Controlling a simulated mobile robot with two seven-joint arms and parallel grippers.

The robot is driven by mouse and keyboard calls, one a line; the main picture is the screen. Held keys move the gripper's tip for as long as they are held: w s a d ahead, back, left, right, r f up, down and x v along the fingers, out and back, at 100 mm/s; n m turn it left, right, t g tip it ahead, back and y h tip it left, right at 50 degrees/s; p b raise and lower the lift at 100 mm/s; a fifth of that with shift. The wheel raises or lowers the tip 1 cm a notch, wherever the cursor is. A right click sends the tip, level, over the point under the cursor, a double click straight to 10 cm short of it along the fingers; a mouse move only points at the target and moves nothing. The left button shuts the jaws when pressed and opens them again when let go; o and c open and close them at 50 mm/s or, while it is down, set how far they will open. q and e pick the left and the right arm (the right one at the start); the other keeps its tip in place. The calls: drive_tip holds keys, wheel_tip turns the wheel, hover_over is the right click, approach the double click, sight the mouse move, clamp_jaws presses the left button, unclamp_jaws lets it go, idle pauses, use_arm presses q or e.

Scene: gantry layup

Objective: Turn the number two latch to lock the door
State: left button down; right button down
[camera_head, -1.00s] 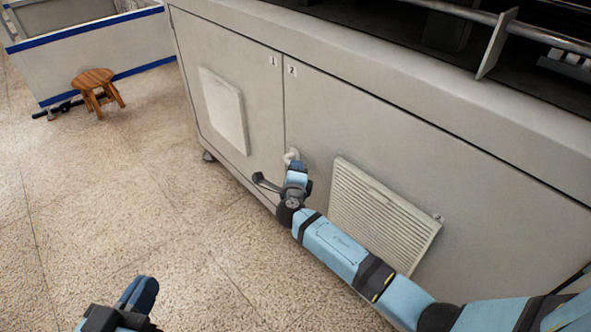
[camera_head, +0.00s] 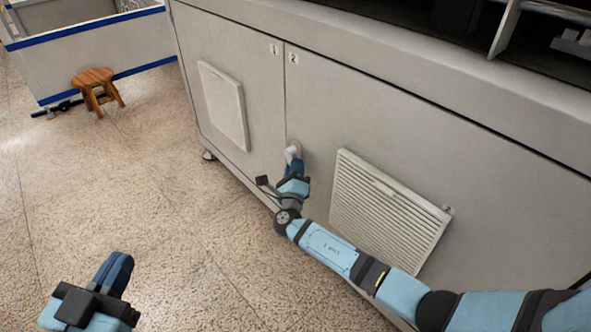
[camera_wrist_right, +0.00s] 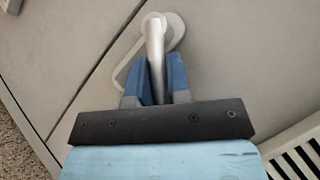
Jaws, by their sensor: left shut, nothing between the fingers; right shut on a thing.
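The number two door (camera_head: 350,125) is the grey panel right of the seam, under the small "2" label (camera_head: 293,58). Its light latch (camera_head: 293,150) sits near the door's left edge, beside the seam. In the right wrist view the latch handle (camera_wrist_right: 154,45) runs from a round pivot down between my fingers. My right gripper (camera_wrist_right: 158,75) is shut on the handle; it also shows in the head view (camera_head: 293,168), partly covering the latch. My left gripper (camera_head: 118,272) is shut and empty, low over the floor at bottom left.
The number one door (camera_head: 222,60) with a square plate is left of the seam. A louvred vent (camera_head: 385,215) is right of the latch, near my right arm. A wooden stool (camera_head: 95,85) stands at far left. The speckled floor (camera_head: 120,190) between is clear.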

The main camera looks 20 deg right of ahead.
drive_tip(key=shift+w+f+m+h, duration=0.2)
drive_tip(key=shift+m+h, duration=0.1)
drive_tip(key=shift+m, duration=0.2)
drive_tip(key=shift+t, duration=0.3)
drive_tip(key=c, duration=1.1)
unclamp_jaws()
drive_tip(key=shift+s+f, duration=0.1)
